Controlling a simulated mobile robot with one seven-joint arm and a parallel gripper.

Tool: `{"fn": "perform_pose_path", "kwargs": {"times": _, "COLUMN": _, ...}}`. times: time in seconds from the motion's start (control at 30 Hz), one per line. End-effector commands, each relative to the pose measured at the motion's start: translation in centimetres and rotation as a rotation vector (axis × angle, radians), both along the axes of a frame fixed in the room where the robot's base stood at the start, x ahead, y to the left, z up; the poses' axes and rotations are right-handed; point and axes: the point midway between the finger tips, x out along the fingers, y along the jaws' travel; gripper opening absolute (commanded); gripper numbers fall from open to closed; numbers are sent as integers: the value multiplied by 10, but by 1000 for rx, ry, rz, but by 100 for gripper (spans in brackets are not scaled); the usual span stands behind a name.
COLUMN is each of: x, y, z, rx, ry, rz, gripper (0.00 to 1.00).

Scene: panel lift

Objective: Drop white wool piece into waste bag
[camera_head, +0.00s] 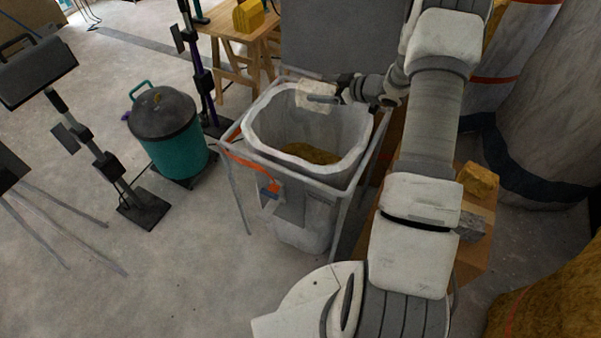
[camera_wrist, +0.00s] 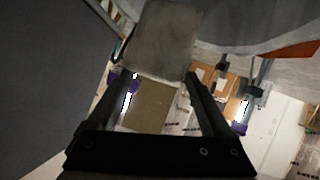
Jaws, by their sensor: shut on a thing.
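The white wool piece (camera_head: 314,98) is a pale block at the back rim of the waste bag in the head view. It also shows as a greyish slab (camera_wrist: 166,40) between the fingertips in the wrist view. My gripper (camera_head: 330,98) is shut on it; the wrist view shows both fingers (camera_wrist: 162,76) along its sides. The waste bag (camera_head: 268,160) hangs open in a metal frame, with brown-yellow material (camera_head: 312,153) inside. The piece appears above the bag's far edge; its exact height is unclear.
A teal bin with a dark lid (camera_head: 170,135) stands left of the bag. Black stands (camera_head: 100,160) are further left. A wooden trestle (camera_head: 240,45) with a yellow block is behind. A cardboard box (camera_head: 478,250) with wool pieces is on the right, beside my arm.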

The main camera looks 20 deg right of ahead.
Motion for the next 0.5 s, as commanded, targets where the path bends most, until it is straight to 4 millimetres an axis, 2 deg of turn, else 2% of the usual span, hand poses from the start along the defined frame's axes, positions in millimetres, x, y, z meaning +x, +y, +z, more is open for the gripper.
{"fn": "perform_pose_path", "kwargs": {"times": 0.5, "x": 0, "y": 1, "z": -54, "rx": -1, "ry": -1, "rz": 2, "gripper": 32}}
